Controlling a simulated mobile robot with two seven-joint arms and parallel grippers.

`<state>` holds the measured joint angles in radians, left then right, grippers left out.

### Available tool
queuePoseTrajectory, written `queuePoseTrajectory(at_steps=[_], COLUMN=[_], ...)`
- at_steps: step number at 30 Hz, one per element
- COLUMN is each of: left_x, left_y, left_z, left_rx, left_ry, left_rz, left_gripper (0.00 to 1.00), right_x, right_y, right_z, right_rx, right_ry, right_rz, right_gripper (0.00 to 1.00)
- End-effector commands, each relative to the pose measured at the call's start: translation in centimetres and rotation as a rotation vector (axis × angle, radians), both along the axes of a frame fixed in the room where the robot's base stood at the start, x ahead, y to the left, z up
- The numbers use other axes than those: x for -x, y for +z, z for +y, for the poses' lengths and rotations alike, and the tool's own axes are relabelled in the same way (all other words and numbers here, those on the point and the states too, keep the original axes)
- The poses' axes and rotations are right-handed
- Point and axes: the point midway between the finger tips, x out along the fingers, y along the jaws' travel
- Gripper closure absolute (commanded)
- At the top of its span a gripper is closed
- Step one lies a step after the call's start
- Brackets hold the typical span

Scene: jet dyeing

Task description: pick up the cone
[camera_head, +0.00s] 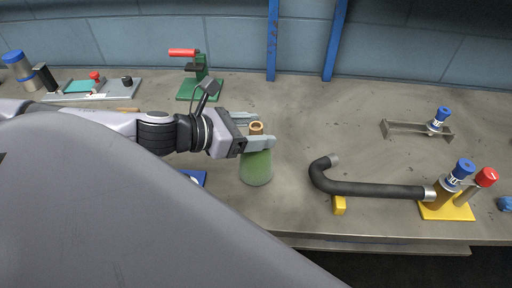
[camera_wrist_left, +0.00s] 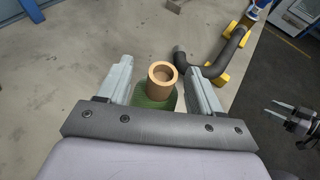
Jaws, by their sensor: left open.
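The cone (camera_head: 256,168) is green with a tan, hollow top and stands upright on the grey bench. In the left wrist view the cone (camera_wrist_left: 161,82) shows its round tan opening, with green yarn below it. My left gripper (camera_head: 258,130) is open, with one finger on each side of the cone's top. In the left wrist view the fingers of my left gripper (camera_wrist_left: 160,85) show gaps to the tan tube. My right gripper (camera_wrist_left: 283,110) shows at the right edge of the left wrist view, away from the cone, with its two fingers apart.
A black curved hose (camera_head: 370,188) lies right of the cone, by a yellow block (camera_head: 339,205) and a yellow stand with blue and red knobs (camera_head: 447,209). A green clamp with a red handle (camera_head: 200,85) stands behind. A blue item (camera_head: 194,177) lies partly hidden by my arm.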

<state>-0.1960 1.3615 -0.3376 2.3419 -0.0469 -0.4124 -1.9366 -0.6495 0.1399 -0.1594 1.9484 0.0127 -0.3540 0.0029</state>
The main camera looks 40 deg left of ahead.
Motion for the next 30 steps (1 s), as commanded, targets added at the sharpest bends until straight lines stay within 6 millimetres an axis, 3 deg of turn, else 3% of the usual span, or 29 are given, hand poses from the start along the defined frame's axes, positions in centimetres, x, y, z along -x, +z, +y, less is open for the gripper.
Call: queuePoseTrajectory(at_steps=[11, 22, 23, 28, 29, 30], left_x=[-1.9, -2.1, -2.1, -2.1, -2.1, -2.1], left_y=[-0.8, -1.1, -1.1, -1.1, -1.2, -1.2], left_z=[-0.9, -1.1, -1.1, -1.1, -1.1, -1.1], left_rx=[0.002, -0.001, -0.001, -0.001, -0.001, -0.001], left_ry=[0.0, -0.002, -0.002, -0.002, -0.002, -0.002], left_rz=[-0.001, 0.001, 0.001, 0.002, 0.003, 0.004], left_gripper=[0.35, 0.35, 0.38, 0.93, 1.0, 1.0], right_x=[0.0, 0.0, 0.0, 0.0, 0.0, 0.0], right_y=[0.4, 0.4, 0.4, 0.5, 0.4, 0.4], right_z=[0.0, 0.0, 0.0, 0.0, 0.0, 0.0], right_rx=[0.0, 0.0, 0.0, 0.0, 0.0, 0.0], right_ry=[0.0, 0.0, 0.0, 0.0, 0.0, 0.0], right_rz=[0.0, -0.001, -0.001, -0.001, -0.001, -0.001], right_gripper=[0.4, 0.4, 0.4, 0.4, 0.4, 0.4])
